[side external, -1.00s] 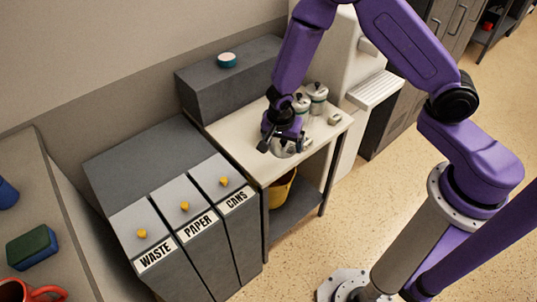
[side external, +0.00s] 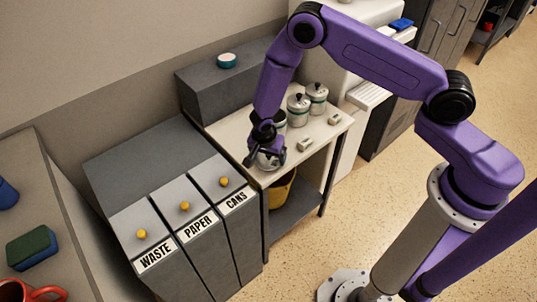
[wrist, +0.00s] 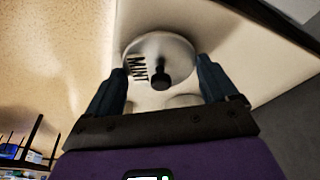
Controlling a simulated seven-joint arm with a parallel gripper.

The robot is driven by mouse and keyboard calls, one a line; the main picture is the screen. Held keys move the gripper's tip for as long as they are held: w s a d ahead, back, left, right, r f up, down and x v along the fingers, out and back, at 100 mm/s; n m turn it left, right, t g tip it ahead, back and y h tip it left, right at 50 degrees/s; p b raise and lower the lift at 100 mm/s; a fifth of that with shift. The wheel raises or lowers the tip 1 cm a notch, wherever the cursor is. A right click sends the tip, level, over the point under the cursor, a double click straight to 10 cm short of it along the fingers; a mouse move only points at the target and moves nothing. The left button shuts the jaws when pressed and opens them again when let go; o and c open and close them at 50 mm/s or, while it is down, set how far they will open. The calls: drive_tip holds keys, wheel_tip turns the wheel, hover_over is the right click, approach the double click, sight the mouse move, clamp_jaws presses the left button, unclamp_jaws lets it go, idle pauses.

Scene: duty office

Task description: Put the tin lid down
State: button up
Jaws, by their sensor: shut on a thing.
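The tin lid (wrist: 178,50) is a round pale-metal disc with a black knob and the letters MINT on it. In the wrist view it lies between the two fingers of my gripper (wrist: 162,82), which is shut on it. In the side view my gripper (side external: 268,152) holds the lid (side external: 269,161) over the front-left part of the white table (side external: 240,140). I cannot tell whether the lid touches the tabletop. A tin (side external: 281,119) stands behind my gripper, partly hidden by it. Two lidded tins (side external: 299,111) (side external: 317,98) stand to its right.
Two small pale blocks (side external: 305,145) (side external: 334,119) lie near the table's right edge. The waste, paper and cans bins (side external: 196,226) stand left of the table. A grey box (side external: 217,90) with a teal-and-white round item (side external: 227,61) is behind. A yellow bucket (side external: 283,190) is below the tabletop.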

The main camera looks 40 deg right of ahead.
sight(265, 167)
drive_tip(key=shift+f, duration=0.1)
drive_tip(key=o, duration=0.8)
drive_tip(key=s+a+r+n, duration=0.1)
drive_tip(key=s+r+n, duration=0.25)
drive_tip(key=r, duration=0.65)
drive_tip(key=s+a+r+n, duration=0.2)
drive_tip(key=s+r, duration=0.2)
drive_tip(key=r, duration=0.6)
drive_tip(key=s+d+r+n+y, duration=0.1)
drive_tip(key=s+d+r+n, duration=0.2)
drive_tip(key=s+n, duration=0.3)
drive_tip(key=s+d+r+n+g+y, duration=0.1)
drive_tip(key=s+d+r+n, duration=0.2)
drive_tip(key=s+n, duration=0.3)
drive_tip(key=s+d+r+n+y, duration=0.1)
drive_tip(key=s+d+r+n, duration=0.2)
drive_tip(key=s, duration=0.9)
wheel_tip(265, 167, up, 2)
drive_tip(key=shift+r+n, duration=0.1)
drive_tip(key=shift+n, duration=1.95)
